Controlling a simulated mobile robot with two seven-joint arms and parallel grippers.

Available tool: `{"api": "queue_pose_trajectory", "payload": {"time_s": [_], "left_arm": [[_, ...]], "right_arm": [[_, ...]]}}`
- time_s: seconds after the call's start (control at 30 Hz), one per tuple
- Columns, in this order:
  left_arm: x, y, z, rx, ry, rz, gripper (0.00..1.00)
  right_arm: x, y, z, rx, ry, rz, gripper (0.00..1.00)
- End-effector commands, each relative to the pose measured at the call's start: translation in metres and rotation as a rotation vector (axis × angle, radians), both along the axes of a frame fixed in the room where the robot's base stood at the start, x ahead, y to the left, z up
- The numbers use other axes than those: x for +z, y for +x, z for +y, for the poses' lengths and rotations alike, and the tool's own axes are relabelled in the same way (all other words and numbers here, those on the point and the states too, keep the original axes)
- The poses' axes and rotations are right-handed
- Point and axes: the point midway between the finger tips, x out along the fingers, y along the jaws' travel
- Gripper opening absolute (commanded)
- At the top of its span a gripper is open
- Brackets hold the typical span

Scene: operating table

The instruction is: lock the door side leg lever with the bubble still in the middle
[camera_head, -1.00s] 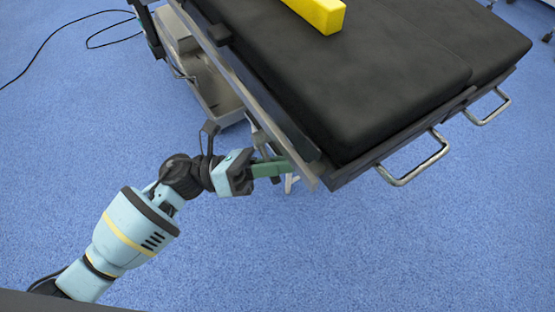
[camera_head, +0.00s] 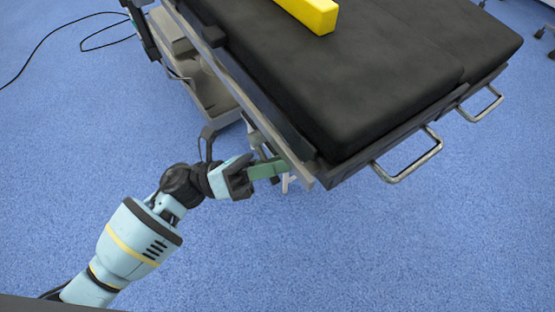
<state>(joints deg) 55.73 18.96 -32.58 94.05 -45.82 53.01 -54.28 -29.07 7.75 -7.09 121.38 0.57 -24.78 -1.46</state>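The operating table (camera_head: 340,95) has a black padded top and fills the upper right. My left arm comes in from the lower left, and its gripper (camera_head: 268,170) is at the table's near left corner, close under the side rail (camera_head: 240,98). Its green fingers reach toward the corner; whether they are open or shut on something cannot be made out. A small pale part (camera_head: 287,183) shows just below the fingers. It may be a lever, but I cannot tell. No bubble level can be made out. My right gripper is out of view.
A yellow block (camera_head: 310,14) lies on the pad. Metal handles (camera_head: 412,160) stick out from the table's right side. The grey table base (camera_head: 205,95) stands under the left side. A black cable (camera_head: 50,38) lies on the blue floor, which is otherwise clear in front.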

Motion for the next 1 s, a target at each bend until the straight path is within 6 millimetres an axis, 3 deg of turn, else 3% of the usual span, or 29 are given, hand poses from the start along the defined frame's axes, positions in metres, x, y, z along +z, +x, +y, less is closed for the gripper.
{"api": "queue_pose_trajectory", "payload": {"time_s": [0.37,0.8,1.0], "left_arm": [[-0.002,0.000,0.003,0.002,0.002,0.001,0.33],[-0.023,-0.006,0.061,0.002,0.003,0.003,0.33],[-0.026,-0.008,0.072,0.001,0.001,-0.001,0.33]], "right_arm": [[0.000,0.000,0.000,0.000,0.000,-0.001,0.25],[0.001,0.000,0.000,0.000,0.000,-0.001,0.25],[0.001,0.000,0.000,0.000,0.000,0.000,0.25]]}}
